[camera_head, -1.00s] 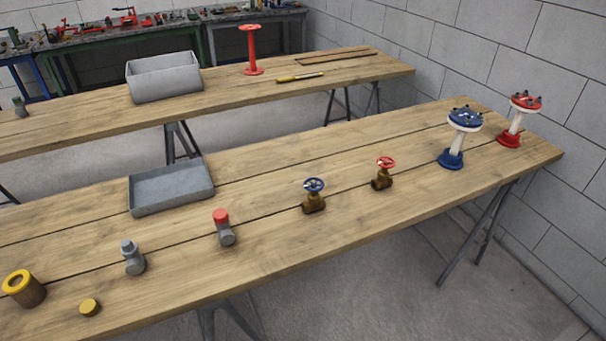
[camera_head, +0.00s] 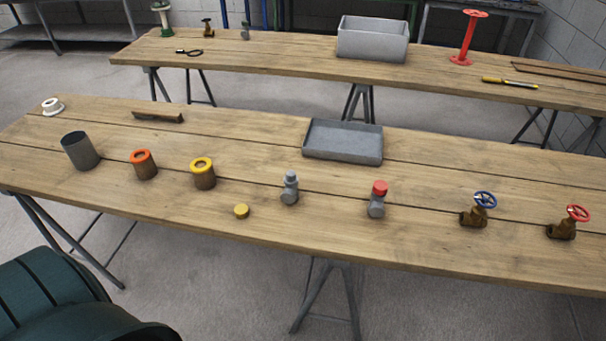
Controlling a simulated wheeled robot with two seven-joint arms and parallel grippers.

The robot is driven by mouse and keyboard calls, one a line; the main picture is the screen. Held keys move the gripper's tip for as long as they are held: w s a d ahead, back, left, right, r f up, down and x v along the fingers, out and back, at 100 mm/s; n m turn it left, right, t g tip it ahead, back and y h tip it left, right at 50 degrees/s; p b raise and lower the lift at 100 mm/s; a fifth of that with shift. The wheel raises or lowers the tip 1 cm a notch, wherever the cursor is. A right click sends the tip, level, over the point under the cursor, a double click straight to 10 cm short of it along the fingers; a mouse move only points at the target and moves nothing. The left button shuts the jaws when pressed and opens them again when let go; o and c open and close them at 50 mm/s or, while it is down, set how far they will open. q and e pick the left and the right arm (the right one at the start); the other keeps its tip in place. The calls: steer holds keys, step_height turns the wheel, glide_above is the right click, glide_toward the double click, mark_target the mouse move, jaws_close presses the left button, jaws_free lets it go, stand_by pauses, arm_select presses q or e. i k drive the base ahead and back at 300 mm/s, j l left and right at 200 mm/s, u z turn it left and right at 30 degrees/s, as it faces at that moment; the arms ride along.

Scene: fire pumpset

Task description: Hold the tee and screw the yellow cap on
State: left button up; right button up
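The small yellow cap (camera_head: 241,211) lies on the near wooden table, close to its front edge. A grey tee (camera_head: 289,189) with a grey top stands to its right, a little farther back. A second grey tee (camera_head: 377,203) with a red cap on top stands farther right. I cannot tell which of the two tees the task means. Neither of my grippers shows in the view, and nothing is touching the cap or the tees.
On the near table (camera_head: 330,240) stand a yellow-ringed cylinder (camera_head: 203,176), an orange-ringed cylinder (camera_head: 144,165), a dark grey cup (camera_head: 80,151), a grey tray (camera_head: 343,144), a blue-wheeled valve (camera_head: 478,209) and a red-wheeled valve (camera_head: 567,224). A green ridged object (camera_head: 70,300) fills the lower left corner.

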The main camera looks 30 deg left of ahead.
mark_target(290, 195)
steer(key=u, duration=1.45)
